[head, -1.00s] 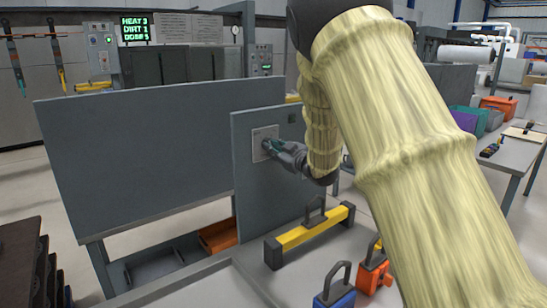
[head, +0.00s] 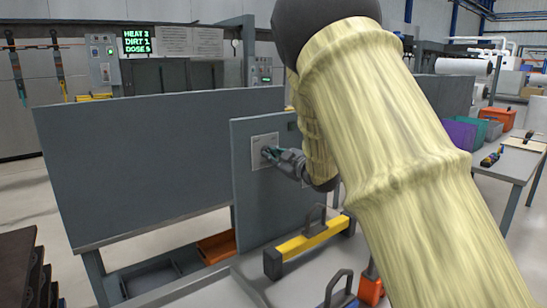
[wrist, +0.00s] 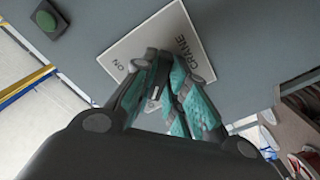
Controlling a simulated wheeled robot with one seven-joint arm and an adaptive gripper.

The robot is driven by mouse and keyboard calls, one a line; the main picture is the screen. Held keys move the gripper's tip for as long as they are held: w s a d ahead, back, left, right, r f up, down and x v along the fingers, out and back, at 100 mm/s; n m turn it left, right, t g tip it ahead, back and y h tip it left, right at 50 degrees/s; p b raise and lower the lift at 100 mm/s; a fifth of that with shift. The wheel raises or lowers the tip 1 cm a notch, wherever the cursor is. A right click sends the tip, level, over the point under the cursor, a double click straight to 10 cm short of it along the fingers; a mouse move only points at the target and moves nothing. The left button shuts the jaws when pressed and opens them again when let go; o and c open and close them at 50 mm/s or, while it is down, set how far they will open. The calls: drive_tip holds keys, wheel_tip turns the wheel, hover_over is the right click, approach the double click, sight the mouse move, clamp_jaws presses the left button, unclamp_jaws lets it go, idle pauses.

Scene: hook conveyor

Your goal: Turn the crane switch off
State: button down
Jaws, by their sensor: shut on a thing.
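The crane switch plate (head: 257,139) is a pale square on the grey upright panel in the head view. My gripper (head: 268,153) is at the plate's middle, reaching in from the right. In the wrist view its teal-padded fingers (wrist: 164,62) are closed in on the switch lever, which they mostly hide. I cannot read the lever's position.
A green button (wrist: 47,20) sits on the panel beside the plate. A yellow bar with a handle (head: 308,241) stands on the bench below. A wide grey panel (head: 150,165) is to the left. A table with bins (head: 465,135) stands at the right.

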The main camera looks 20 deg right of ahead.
drive_tip(key=c, duration=1.6)
unclamp_jaws()
drive_tip(key=shift+s, duration=0.1)
drive_tip(key=shift+c, duration=0.2)
drive_tip(key=shift+o, duration=1)
drive_tip(key=shift+s+r, duration=0.1)
drive_tip(key=shift+r, duration=0.05)
drive_tip(key=v, duration=1.1)
drive_tip(key=shift+s+d, duration=0.15)
drive_tip(key=shift+s, duration=0.25)
